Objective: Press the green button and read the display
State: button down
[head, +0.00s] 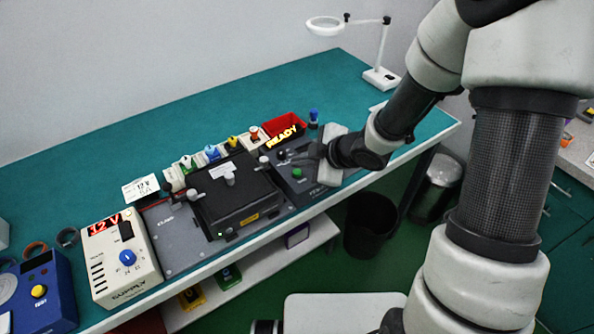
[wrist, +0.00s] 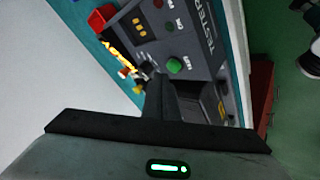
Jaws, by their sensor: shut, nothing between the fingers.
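The green button (head: 297,173) is on the top panel of the dark grey tester (head: 318,190), at the right of the bench row. It also shows in the wrist view (wrist: 174,65), with printed labels around it. The lit display (head: 285,138) at the tester's back edge reads READY in yellow. In the wrist view the display (wrist: 119,48) is seen at a steep angle. My gripper (head: 312,157) is shut and empty above the tester panel. In the wrist view my fingertips (wrist: 154,80) appear just beside the green button; I cannot tell whether they touch the panel.
A black fixture (head: 240,195) with a clamp stands left of the tester. A cream power supply (head: 120,262) shows 12 V, and a blue unit (head: 40,290) is further left. A red bin (head: 284,123) sits behind the tester. The bench's back is clear up to a magnifier lamp (head: 381,78).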

aim_at(301, 177)
jog(key=shift+f, duration=0.1)
dwell(0.3)
jog(key=shift+f+b, duration=0.35)
jog(key=shift+f+b, duration=0.45)
dwell(0.6)
jog(key=shift+r, duration=0.1)
jog(key=shift+r+p, duration=0.8)
jog(key=shift+p, duration=0.05)
notch_tip(301, 177, up, 5)
jog(key=p, duration=0.4)
jog(key=shift+p, duration=0.4)
dwell(0.4)
